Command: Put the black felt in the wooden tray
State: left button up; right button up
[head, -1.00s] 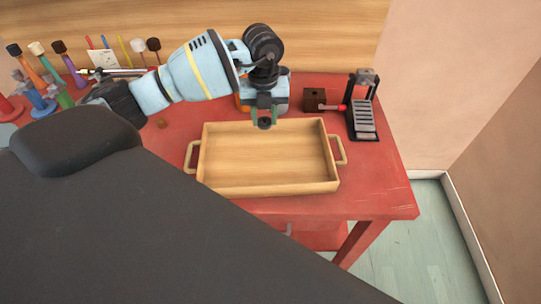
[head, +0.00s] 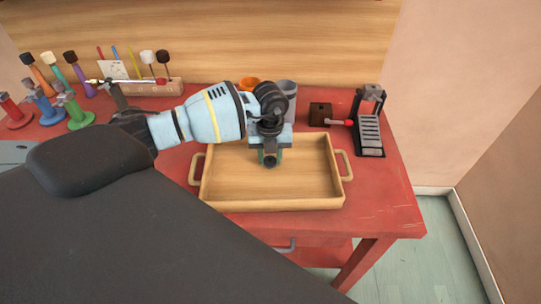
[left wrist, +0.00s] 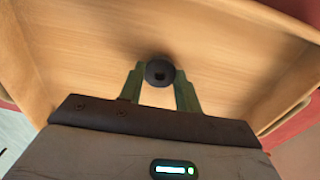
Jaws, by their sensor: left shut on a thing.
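Whether the felt touches the tray floor I cannot tell. The tray is shallow, with a handle at each end. My right gripper is not in view.
Behind the tray stand an orange cup (head: 249,83), a grey cup (head: 287,100), a dark box (head: 320,114) and a black metal stand (head: 369,135). A mallet rack (head: 150,88) and coloured stands (head: 45,106) are at back left. The red table (head: 385,205) ends at right.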

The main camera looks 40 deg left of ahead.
pick_arm(q)
jog(key=shift+f, duration=0.15)
jog(key=o, duration=0.9)
notch_tip(320, 180, up, 12)
jog(key=shift+r, duration=0.15)
dwell(0.4)
